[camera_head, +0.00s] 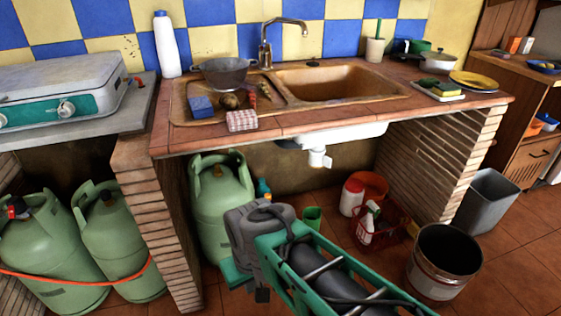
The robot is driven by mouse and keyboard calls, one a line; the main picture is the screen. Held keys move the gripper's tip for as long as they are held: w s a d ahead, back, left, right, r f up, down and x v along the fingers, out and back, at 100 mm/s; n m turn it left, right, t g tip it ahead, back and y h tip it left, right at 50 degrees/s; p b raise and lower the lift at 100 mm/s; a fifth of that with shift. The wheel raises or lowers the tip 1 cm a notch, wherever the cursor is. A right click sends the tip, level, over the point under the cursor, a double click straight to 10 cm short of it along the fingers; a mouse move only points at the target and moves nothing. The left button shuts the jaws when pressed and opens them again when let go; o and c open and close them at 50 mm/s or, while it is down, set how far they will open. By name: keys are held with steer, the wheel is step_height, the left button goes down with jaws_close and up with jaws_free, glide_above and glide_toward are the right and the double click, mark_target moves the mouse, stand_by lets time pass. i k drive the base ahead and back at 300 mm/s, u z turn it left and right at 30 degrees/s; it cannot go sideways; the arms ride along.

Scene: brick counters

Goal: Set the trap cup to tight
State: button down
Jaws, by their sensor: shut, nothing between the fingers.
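The trap cup (317,158) is a small white part hanging under the white underside of the sink, upright below the counter. From this view I cannot tell how far it is turned. My gripper (262,295) is at the end of my green and dark grey arm, low in front of the counter. It points down, below and to the left of the trap cup, and is well apart from it. It is shut and empty. Its fingers are small here and partly hidden by the wrist.
Green gas bottles (221,203) stand under the counter at left. Brick pillars (440,165) flank the sink opening. The space around the cup looks clear.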

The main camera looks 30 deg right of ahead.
mark_target(317, 160)
steer(key=u, duration=0.2)
steer(key=i, duration=0.85)
steer(key=z, duration=0.25)
